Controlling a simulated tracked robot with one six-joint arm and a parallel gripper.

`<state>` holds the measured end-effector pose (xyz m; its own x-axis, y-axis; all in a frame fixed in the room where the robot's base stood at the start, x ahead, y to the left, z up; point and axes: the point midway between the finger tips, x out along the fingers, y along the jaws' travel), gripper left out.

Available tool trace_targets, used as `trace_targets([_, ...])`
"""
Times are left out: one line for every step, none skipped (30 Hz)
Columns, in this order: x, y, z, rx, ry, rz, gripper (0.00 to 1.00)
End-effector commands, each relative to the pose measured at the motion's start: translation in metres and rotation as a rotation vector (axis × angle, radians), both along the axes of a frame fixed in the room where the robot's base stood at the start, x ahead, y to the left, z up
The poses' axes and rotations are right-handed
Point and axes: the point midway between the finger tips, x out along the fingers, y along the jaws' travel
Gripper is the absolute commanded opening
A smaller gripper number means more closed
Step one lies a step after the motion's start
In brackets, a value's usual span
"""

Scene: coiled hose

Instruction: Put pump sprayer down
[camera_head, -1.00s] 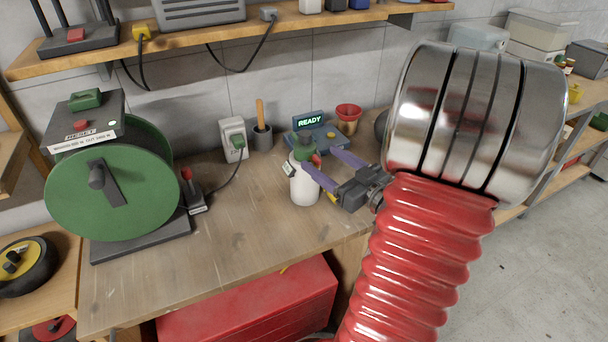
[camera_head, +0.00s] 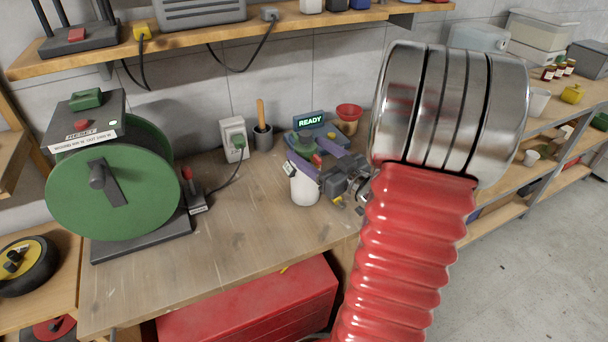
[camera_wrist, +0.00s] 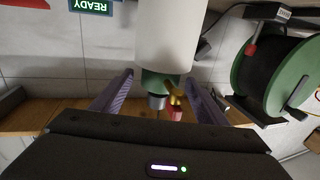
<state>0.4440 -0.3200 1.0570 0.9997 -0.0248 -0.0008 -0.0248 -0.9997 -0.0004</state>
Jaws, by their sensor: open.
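The pump sprayer is a white bottle (camera_head: 304,190) with a green top, standing upright on the wooden workbench (camera_head: 245,215). My gripper (camera_head: 303,150) is at the height of its top, with its purple fingers spread apart. The near finger hides part of the sprayer's neck. In the upside-down wrist view the white bottle (camera_wrist: 178,35), green collar and brass-coloured nozzle show between the open fingers (camera_wrist: 158,78). Whether a finger touches the sprayer I cannot tell.
A tool cup (camera_head: 262,137) and a grey socket box (camera_head: 233,139) are to the left. A green reel (camera_head: 105,192) stands further left. The bench front is clear.

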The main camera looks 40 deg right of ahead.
Motion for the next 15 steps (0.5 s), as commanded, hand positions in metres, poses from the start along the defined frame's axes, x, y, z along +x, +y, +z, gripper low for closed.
trace_targets([0.007,0.001,0.000,0.000,-0.001,0.003,0.67])
trace_targets([0.011,0.001,0.000,0.000,-0.001,0.003,0.67])
trace_targets([0.015,0.000,0.000,-0.001,-0.001,0.003,0.67])
trace_targets([0.018,0.000,0.000,-0.001,-0.001,0.002,0.67])
trace_targets([0.020,0.000,0.000,0.000,0.000,0.001,0.67])
trace_targets([0.022,0.000,0.000,0.000,0.000,0.000,0.67])
trace_targets([0.023,0.000,0.000,0.000,0.000,0.000,0.67])
trace_targets([0.024,0.000,0.000,0.000,0.000,0.000,0.67])
trace_targets([0.025,0.000,0.000,0.000,0.000,-0.001,0.67])
trace_targets([0.025,-0.001,0.000,0.000,0.000,-0.001,0.67])
trace_targets([0.025,-0.001,0.000,0.000,0.000,-0.001,0.67])
trace_targets([0.024,-0.001,0.000,0.000,0.000,-0.001,0.67])
trace_targets([0.024,-0.001,0.000,0.000,0.000,-0.001,0.67])
trace_targets([0.024,-0.001,0.000,0.000,0.000,-0.001,0.67])
trace_targets([0.024,-0.001,0.000,0.000,0.000,-0.001,0.67])
